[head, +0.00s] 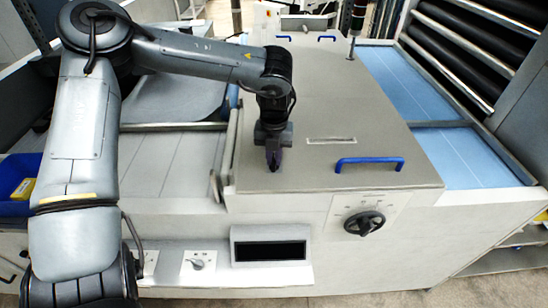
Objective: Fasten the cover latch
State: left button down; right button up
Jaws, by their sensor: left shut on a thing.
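The grey machine cover (330,110) lies flat and looks closed, with a blue handle (369,161) near its front edge. My left gripper (273,166) points straight down at the front left part of the cover. It is shut on a small dark part at the cover's surface. The fingers hide most of this part, so I cannot tell for certain that it is the cover latch or how it is turned. My right gripper is not in view.
A black rotary switch (365,223) and a dark display (270,251) are on the machine's front. Blue belts (462,157) run on the right. Two more blue handles (326,39) are at the cover's back. A blue bin (17,190) stands at far left.

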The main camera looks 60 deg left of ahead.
aim_at(274, 160)
pick_arm(q)
jog(key=shift+n, duration=0.6)
jog(key=c, duration=1.1)
grip_release()
jog(key=shift+c, duration=0.2)
jog(key=shift+r, duration=0.15)
notch_tip(274, 160, up, 11)
jog(key=shift+f, duration=0.2)
